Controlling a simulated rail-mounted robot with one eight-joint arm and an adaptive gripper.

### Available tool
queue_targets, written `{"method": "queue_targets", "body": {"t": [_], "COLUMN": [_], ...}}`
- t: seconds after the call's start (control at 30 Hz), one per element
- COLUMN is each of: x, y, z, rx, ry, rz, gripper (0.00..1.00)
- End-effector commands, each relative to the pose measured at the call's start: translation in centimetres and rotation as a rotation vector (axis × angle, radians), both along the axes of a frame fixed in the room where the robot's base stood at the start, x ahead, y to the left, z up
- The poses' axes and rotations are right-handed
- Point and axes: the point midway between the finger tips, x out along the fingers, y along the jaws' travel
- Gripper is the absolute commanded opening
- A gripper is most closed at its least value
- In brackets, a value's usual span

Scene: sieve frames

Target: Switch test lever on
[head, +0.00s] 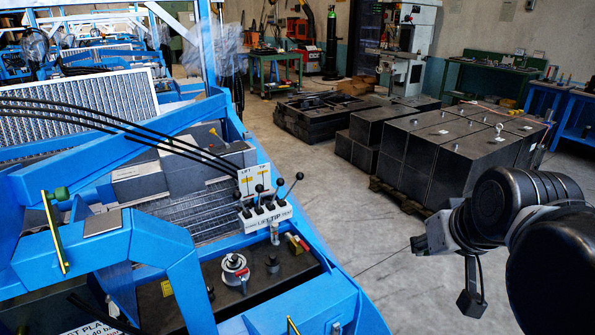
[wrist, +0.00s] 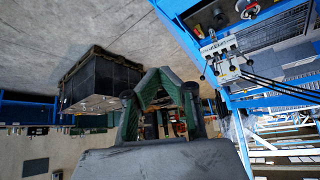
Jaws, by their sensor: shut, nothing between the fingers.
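A white lever block (head: 265,214) with several black-knobbed levers (head: 281,189) stands on the blue machine. The rightmost lever leans to the right in the head view. Part of the lettering reads "LIFT" and "TIP"; I cannot tell which lever is the test lever. The lever block also shows upside down in the wrist view (wrist: 221,47), at upper right. My gripper (head: 416,245) is shut and empty, well to the right of the levers and apart from them. Its green fingers come together in the wrist view (wrist: 157,77).
Black hoses (head: 110,124) run to behind the levers. A blue frame arm (head: 150,235) stands left of the block. A red-handled valve (head: 235,266) is in front. Large black blocks (head: 408,150) stand at right. Open floor (head: 345,215) lies between my gripper and the machine.

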Motion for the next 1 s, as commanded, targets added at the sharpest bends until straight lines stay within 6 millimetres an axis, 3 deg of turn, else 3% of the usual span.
{"method": "queue_targets", "body": {"t": [0.03,0.2,0.5,0.77,1.0], "x": [2.0,8.0,19.3,29.2,37.9], "y": [0.5,2.3,5.9,9.4,13.0], "z": [1.0,3.6,6.2,6.2,4.4], "rx": [0.003,0.007,0.015,0.021,0.026], "ry": [-0.004,-0.021,-0.059,-0.098,-0.137], "rz": [0.020,0.093,0.216,0.319,0.411], "gripper": [0.00,0.00,0.00,0.00,0.00]}}
